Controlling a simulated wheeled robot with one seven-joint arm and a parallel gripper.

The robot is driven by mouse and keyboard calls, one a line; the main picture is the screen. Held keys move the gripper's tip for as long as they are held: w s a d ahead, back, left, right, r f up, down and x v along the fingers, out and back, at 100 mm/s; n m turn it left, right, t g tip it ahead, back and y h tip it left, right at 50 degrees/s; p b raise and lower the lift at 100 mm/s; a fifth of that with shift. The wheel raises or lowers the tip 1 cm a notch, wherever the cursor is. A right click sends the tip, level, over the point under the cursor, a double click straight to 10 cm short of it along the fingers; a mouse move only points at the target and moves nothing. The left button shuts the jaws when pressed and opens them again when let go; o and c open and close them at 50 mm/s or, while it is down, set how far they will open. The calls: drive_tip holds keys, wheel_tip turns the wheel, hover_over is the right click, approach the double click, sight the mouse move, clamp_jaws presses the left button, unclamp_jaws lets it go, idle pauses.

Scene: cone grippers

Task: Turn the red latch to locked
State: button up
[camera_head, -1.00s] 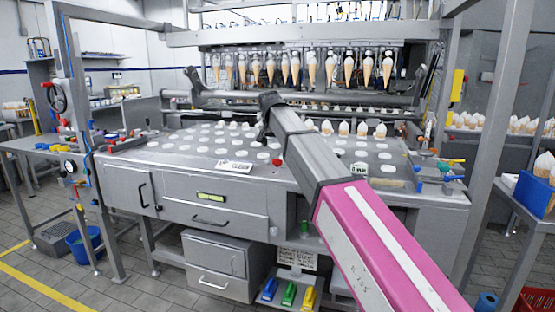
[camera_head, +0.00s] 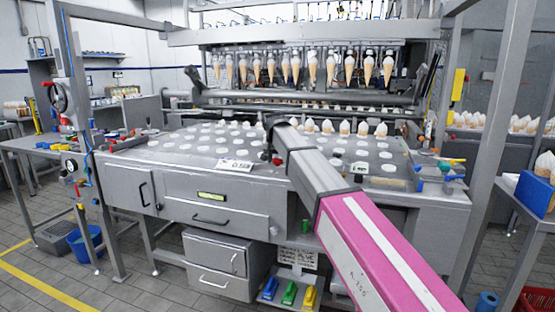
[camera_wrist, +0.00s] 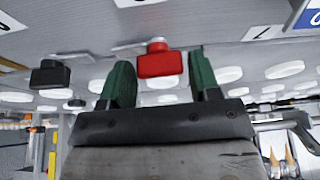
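The red latch (camera_wrist: 160,62) is a small red block-shaped knob, seen in the wrist view on the grey machine surface. In the head view it is a small red spot (camera_head: 277,161) at the table's front edge, just beside my gripper. My gripper (camera_wrist: 163,72) has two dark green fingers standing apart, one on each side of the red latch in the picture. No contact with the latch shows. In the head view my gripper (camera_head: 268,151) is small and dark, partly hidden by my arm.
A black knob (camera_wrist: 50,75) sits left of the red latch in the wrist view. The grey machine table (camera_head: 180,175) bears several white discs. Several cones (camera_head: 330,65) hang in a row behind it. A white label card (camera_head: 234,165) lies left of my gripper.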

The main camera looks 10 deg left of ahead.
drive_tip(key=c, duration=0.5)
drive_tip(key=shift+n, duration=0.3)
drive_tip(key=n+y, duration=0.1)
drive_tip(key=n, duration=0.1)
drive_tip(key=shift+d+n, duration=0.1)
drive_tip(key=shift+n, duration=0.3)
drive_tip(key=n+y, duration=0.1)
drive_tip(key=n, duration=0.2)
drive_tip(key=shift+n+g+y, duration=0.3)
drive_tip(key=shift+g, duration=0.1)
drive_tip(key=n, duration=0.2)
drive_tip(key=n+g+y, duration=0.1)
drive_tip(key=n, duration=0.2)
drive_tip(key=shift+w+g, duration=0.15)
drive_tip(key=shift+g, duration=0.15)
drive_tip(key=n+g, duration=0.1)
drive_tip(key=n, duration=0.1)
drive_tip(key=n+y, duration=0.1)
drive_tip(key=n, duration=0.2)
drive_tip(key=shift+g, duration=0.4)
drive_tip(key=shift+n, duration=0.3)
drive_tip(key=o, duration=0.9)
